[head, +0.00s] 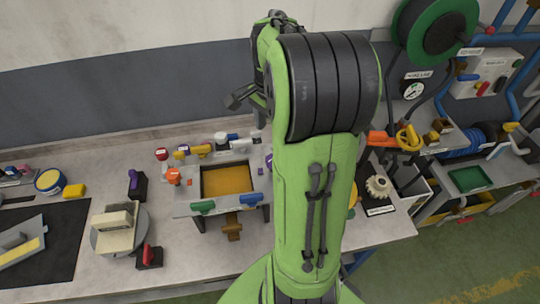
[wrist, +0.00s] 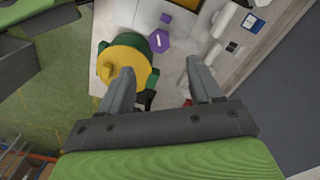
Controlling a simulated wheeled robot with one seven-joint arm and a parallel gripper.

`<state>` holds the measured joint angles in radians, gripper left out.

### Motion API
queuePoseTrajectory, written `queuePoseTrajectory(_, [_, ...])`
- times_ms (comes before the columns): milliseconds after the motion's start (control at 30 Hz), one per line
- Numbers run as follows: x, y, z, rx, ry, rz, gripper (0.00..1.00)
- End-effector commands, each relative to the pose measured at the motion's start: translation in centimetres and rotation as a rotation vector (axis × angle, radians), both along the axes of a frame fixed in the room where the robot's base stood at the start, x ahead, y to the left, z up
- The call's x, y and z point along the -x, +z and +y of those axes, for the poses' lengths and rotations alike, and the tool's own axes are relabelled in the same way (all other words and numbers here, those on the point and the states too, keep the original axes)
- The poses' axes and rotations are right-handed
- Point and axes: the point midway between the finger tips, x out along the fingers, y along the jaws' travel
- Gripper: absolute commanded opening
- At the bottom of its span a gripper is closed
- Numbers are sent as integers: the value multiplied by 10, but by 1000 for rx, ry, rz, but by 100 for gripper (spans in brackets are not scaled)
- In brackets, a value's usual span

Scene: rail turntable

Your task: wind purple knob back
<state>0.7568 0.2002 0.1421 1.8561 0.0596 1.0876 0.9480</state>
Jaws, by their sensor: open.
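A purple six-sided knob (wrist: 159,41) with a pale line on its top shows in the wrist view, beyond my fingertips and apart from them. A smaller purple block (wrist: 166,18) is just past it. My gripper (wrist: 162,78) is open, with nothing seen held between its fingers. In the head view my green arm hides my gripper and part of the bench. A purple piece (head: 268,161) shows beside the arm, at the right edge of the yellow-floored frame (head: 182,210). I cannot tell whether it is the same knob.
A yellow disc with green lobes (wrist: 130,58) is close by my left finger. On the bench (head: 85,145) stand a turntable (head: 118,246), a purple-handled part (head: 134,180) and a red-handled part (head: 149,256). A pale gear (head: 378,187) and a yellow valve wheel (head: 408,138) are right of my arm.

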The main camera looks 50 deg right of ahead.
Motion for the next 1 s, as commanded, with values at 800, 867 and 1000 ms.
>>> queuePoseTrajectory(800, [0, -114, 0, 1, 1, -1, 64])
queuePoseTrajectory(867, [0, -114, 0, 1, 1, -1, 55])
queuePoseTrajectory(1000, [0, -113, 0, 1, 1, -1, 33])
